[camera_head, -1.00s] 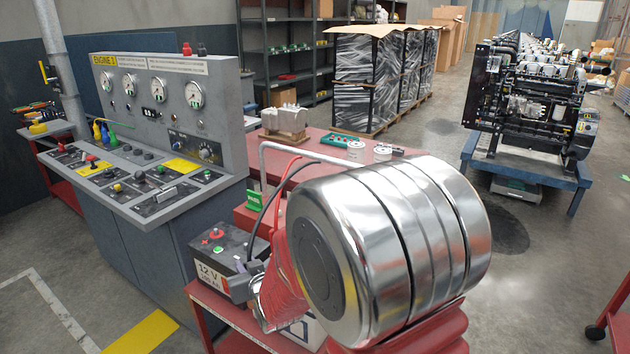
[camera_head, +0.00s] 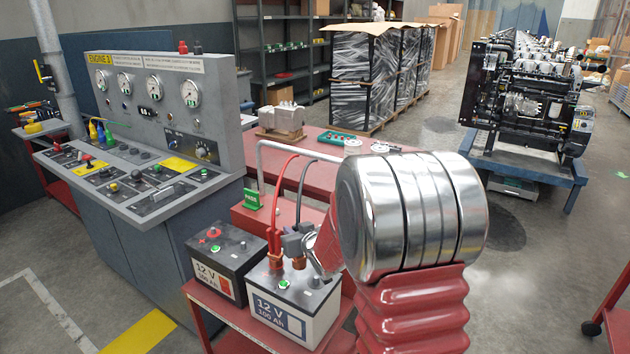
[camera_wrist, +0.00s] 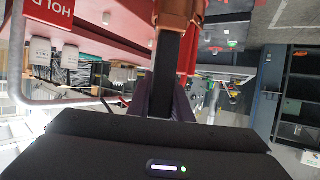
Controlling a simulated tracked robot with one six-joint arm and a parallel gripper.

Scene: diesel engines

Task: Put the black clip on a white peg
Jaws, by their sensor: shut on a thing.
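The black clip (camera_head: 291,243) has a dark handle, copper jaws and a black cable. My gripper (camera_head: 308,240) is shut on its handle, above the front white-cased 12 V battery (camera_head: 285,318). Whether the jaws touch the battery top is unclear. In the wrist view, the dark handle (camera_wrist: 167,82) lies between my fingers, with the copper jaws (camera_wrist: 178,20) at the top edge. A red clip (camera_head: 273,240) with a red cable stands just left of the black one, near a battery terminal. Short white pegs (camera_wrist: 150,43) show at the red surface by a HOLD sign (camera_wrist: 56,10).
A second, dark 12 V battery (camera_head: 215,262) stands left of the front one on a red cart (camera_head: 235,322). A red box (camera_head: 285,218) with a pale tube frame and green sign (camera_head: 252,199) stands behind. The control console (camera_head: 125,190) is at left.

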